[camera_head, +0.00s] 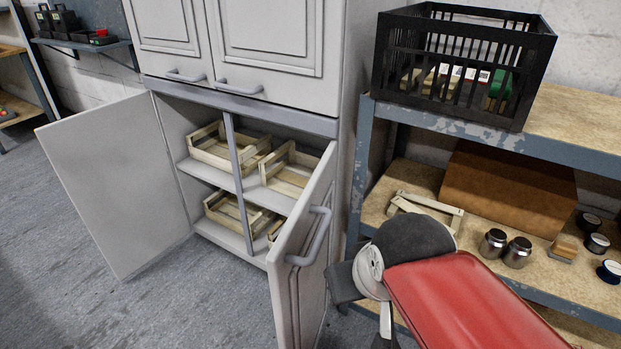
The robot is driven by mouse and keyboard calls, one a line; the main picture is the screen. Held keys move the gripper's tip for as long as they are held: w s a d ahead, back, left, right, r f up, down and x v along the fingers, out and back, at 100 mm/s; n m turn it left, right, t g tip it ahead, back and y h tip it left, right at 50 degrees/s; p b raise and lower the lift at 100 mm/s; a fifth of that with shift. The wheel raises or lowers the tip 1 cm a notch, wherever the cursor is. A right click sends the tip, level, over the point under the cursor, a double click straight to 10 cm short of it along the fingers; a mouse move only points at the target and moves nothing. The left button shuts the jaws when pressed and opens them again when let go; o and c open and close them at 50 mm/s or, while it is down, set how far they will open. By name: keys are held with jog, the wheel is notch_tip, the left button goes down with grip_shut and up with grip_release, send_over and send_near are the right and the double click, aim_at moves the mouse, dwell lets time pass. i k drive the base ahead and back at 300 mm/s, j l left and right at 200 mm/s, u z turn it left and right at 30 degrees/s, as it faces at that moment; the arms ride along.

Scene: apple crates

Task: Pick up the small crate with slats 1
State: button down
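Several small pale wooden crates with slats are in view, and I cannot tell which is number 1. In the open lower cabinet, one crate (208,158) sits on the upper shelf left of the divider and another (278,162) to its right. Below, a crate (228,212) stands on the cabinet floor, with part of another (274,230) beside it, mostly hidden by the right door. A slatted wooden piece (432,208), perhaps a crate, lies on the rack's lower shelf, partly hidden by my arm. My gripper (366,312) is in front of the rack, apart from the crates; its fingers are unclear.
The cabinet's left door (115,185) and right door (303,265) stand open, the right one near my gripper. The metal rack (480,137) holds a black crate (455,75), a brown box (510,190) and metal jars (505,248). The floor (180,300) before the cabinet is clear.

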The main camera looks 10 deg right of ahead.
aim_at(290, 164)
jog(key=u, duration=0.75)
jog(key=i+j+u, duration=0.1)
jog(key=u, duration=0.35)
jog(key=i+j+u, duration=0.2)
jog(key=u, duration=0.3)
jog(key=i+j+u, duration=0.15)
jog(key=u, duration=0.3)
jog(key=i+l+z, duration=0.1)
jog(key=i+z, duration=0.3)
jog(key=i, duration=0.25)
jog(key=i+j+z, duration=0.1)
jog(key=i+z, duration=0.3)
jog(key=i, duration=0.25)
jog(key=i+z, duration=0.15)
jog(key=z, duration=0.3)
jog(key=i+z, duration=0.2)
jog(key=z, duration=0.25)
jog(key=i+z, duration=0.15)
jog(key=z, duration=0.3)
jog(key=i+j+z, duration=0.15)
jog(key=z, duration=0.3)
jog(key=i+j+z, duration=0.1)
jog(key=j+z, duration=0.15)
jog(key=z, duration=2.4)
jog(key=i, duration=0.5)
jog(key=l+z, duration=0.05)
